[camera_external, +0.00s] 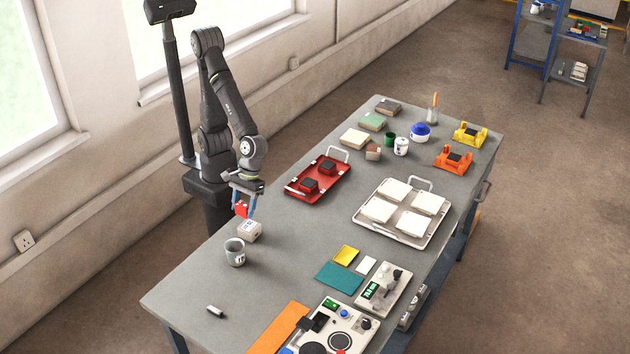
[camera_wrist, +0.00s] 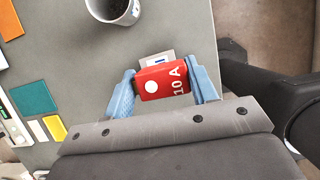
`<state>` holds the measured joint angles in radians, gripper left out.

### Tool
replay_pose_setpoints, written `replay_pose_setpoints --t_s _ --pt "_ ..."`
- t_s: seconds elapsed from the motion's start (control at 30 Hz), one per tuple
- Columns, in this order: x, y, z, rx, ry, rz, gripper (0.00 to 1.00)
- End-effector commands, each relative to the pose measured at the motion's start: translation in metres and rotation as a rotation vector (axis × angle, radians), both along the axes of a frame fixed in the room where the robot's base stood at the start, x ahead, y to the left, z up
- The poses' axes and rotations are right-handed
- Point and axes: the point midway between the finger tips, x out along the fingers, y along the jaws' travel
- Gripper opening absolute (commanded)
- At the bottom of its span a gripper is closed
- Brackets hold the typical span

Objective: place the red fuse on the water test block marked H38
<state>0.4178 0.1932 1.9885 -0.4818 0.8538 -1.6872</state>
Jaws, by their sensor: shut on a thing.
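The red fuse (camera_external: 241,209), marked 10 A in the wrist view (camera_wrist: 163,81), is between the blue fingers of my gripper (camera_external: 244,193). My gripper (camera_wrist: 163,85) is shut on it from both sides. A white block (camera_external: 250,231) with a dark marking on its side stands on the table just below and to the right of the fuse. In the wrist view the fuse hides most of this block (camera_wrist: 157,60); a bit of blue print shows. I cannot read the marking as H38. The fuse looks held above the block's edge; I cannot tell whether they touch.
A mug (camera_external: 235,252) with dark content stands close to the block. A red tray (camera_external: 325,168) holds two dark blocks, and a white tray (camera_external: 436,235) holds several pale tiles. Test instruments (camera_external: 384,289) and coloured cards (camera_external: 338,276) lie toward the front. The table's left front is mostly clear.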

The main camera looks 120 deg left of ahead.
Motion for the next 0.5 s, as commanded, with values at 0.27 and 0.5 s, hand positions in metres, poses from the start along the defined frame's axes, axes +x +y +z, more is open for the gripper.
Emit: replay_pose_setpoints --t_s 0.27,0.5 --pt "0.009 0.005 -0.022 0.0 0.004 0.001 0.29" --pt "0.01 0.005 -0.046 0.0 -0.001 0.0 0.29"
